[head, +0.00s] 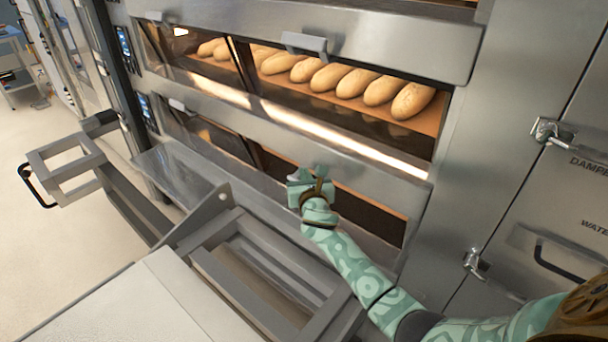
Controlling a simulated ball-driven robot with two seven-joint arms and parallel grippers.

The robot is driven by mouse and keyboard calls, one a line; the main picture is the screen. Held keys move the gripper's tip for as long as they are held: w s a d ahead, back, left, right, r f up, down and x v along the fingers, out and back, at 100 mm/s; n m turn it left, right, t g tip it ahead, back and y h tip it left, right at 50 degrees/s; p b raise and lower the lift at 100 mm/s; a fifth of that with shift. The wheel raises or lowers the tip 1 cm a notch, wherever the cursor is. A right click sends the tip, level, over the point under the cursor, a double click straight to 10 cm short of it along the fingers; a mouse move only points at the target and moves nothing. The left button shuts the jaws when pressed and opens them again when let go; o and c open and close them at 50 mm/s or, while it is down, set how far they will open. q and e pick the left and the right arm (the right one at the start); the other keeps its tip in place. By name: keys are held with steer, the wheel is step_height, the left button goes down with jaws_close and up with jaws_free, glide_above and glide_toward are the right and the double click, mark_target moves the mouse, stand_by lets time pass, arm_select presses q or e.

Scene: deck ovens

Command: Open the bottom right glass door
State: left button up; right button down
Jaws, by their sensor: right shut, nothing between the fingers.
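The bottom right glass door (368,214) is in the lower oven deck, in the middle of the head view. It shows as a dark pane under a steel front strip, with a lit edge inside. My right gripper (310,184) is shut and empty at the upper part of this door, in front of its top edge. It hides the place where a handle could be, and I cannot tell whether it touches the door. I cannot clearly tell how far the door is tilted. My left gripper is not in view.
The upper deck (345,110) holds several loaves behind glass, with a handle (304,43) above. A steel loader frame (250,262) and a pale board (155,300) stand in front, close to the lower deck. Latched panels (550,190) stand right. Open floor lies left.

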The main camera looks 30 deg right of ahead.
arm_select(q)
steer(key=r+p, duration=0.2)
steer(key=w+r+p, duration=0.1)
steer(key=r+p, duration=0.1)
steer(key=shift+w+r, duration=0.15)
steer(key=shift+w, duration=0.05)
arm_select(e)
steer(key=r+v, duration=0.1)
steer(key=v, duration=0.5)
steer(key=shift+s+r, duration=0.2)
steer(key=shift+s, duration=0.1)
steer(key=shift+a, duration=0.15)
